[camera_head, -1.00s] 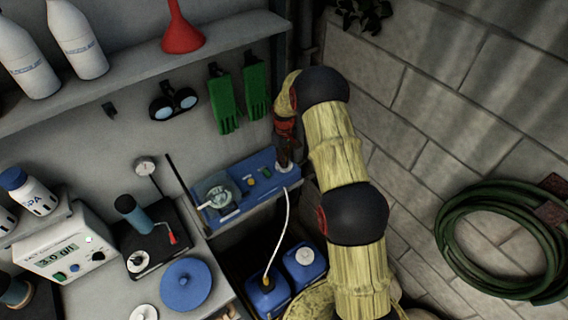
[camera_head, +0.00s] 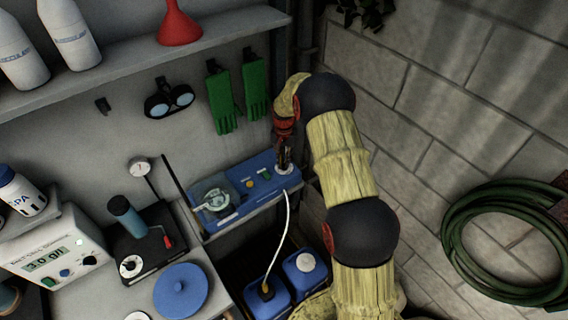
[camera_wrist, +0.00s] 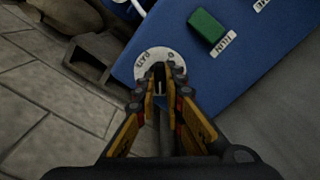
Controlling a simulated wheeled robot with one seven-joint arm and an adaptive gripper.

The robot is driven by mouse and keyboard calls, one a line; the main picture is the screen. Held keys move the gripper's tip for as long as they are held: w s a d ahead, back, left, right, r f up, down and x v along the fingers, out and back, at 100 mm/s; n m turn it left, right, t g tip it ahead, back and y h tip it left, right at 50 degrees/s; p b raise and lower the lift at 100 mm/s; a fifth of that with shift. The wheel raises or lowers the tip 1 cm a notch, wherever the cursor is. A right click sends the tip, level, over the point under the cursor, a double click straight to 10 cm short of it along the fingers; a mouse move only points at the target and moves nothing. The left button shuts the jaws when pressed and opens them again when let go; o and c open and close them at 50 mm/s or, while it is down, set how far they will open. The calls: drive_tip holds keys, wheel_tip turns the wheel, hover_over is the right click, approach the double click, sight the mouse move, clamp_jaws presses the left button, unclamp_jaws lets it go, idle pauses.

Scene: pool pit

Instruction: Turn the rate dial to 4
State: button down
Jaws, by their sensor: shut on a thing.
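The blue pump unit (camera_head: 232,203) sits on a small wall shelf at the centre of the head view. Its rate dial (camera_head: 284,168) is at its right end. In the wrist view the dial's pale scale ring (camera_wrist: 150,58) shows the letters RATE and a 0; the other numbers are hidden by my fingers. My gripper (camera_head: 283,155) points down at the dial; in the wrist view the gripper (camera_wrist: 158,78) has its fingertips closed around the dial's knob. The knob itself is mostly hidden, and I cannot read its setting.
A green RUN switch (camera_wrist: 207,27) lies beside the dial. A white tube runs from the pump to blue canisters (camera_head: 268,297) below. Green gloves (camera_head: 221,101) hang above. A block wall (camera_head: 450,90) stands right of my arm.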

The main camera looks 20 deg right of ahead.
sight(284, 163)
drive_tip(key=m+b, duration=0.1)
drive_tip(key=m, duration=0.4)
drive_tip(key=shift+m, duration=0.3)
drive_tip(key=shift+m+b, duration=0.4)
drive_tip(key=shift+m, duration=1.8)
drive_tip(key=c, duration=1.9)
unclamp_jaws()
wheel_tip(284, 163, up, 12)
